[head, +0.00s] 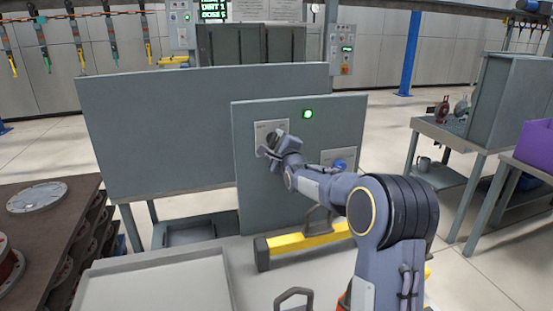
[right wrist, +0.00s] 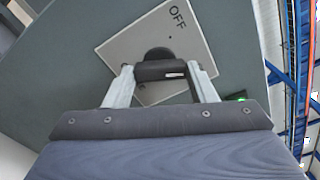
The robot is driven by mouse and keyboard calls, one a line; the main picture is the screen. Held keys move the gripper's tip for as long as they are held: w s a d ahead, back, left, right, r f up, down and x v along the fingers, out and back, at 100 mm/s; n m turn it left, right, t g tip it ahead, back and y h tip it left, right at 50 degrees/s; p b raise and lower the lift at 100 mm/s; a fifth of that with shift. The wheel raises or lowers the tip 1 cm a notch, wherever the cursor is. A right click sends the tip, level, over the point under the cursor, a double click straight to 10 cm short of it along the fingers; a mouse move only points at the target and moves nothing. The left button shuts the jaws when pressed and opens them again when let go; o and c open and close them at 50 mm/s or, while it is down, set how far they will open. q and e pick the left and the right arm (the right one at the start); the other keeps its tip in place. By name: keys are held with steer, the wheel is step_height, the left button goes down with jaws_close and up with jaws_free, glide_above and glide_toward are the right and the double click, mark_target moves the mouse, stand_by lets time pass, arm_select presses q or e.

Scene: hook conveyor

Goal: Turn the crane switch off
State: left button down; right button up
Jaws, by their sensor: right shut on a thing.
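The crane switch is a black rotary knob (right wrist: 158,69) on a light square plate (head: 262,127) on the grey upright panel. The plate also shows in the right wrist view (right wrist: 130,45), with the word OFF near its upper corner. The knob's bar lies across the right wrist view, with a small white mark towards its right end. My right gripper (head: 271,146) is at the plate, its fingers shut on the knob's two ends, as the right wrist view (right wrist: 161,74) shows. The gripper mostly hides the knob in the head view. My left gripper is not in view.
A lit green lamp (head: 308,114) is above and right of the switch. A second plate with a blue knob (head: 340,165) is lower right, partly behind my arm. A yellow bar (head: 290,243) lies before the panel. A tray (head: 155,285) is front left.

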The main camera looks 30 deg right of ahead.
steer(key=n+b, duration=0.2)
steer(key=shift+f+n+b, duration=0.25)
steer(key=shift+n+b, duration=0.15)
steer(key=n+b, duration=0.2)
steer(key=shift+n, duration=0.4)
steer(key=n+b, duration=0.1)
steer(key=n, duration=0.2)
steer(key=shift+r+n+b, duration=0.1)
steer(key=shift+n+b, duration=0.2)
arm_select(q)
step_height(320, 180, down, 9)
steer(key=b, duration=0.1)
arm_select(e)
steer(key=shift+r+n, duration=0.1)
steer(key=shift+n, duration=1.8)
steer(key=o, duration=1)
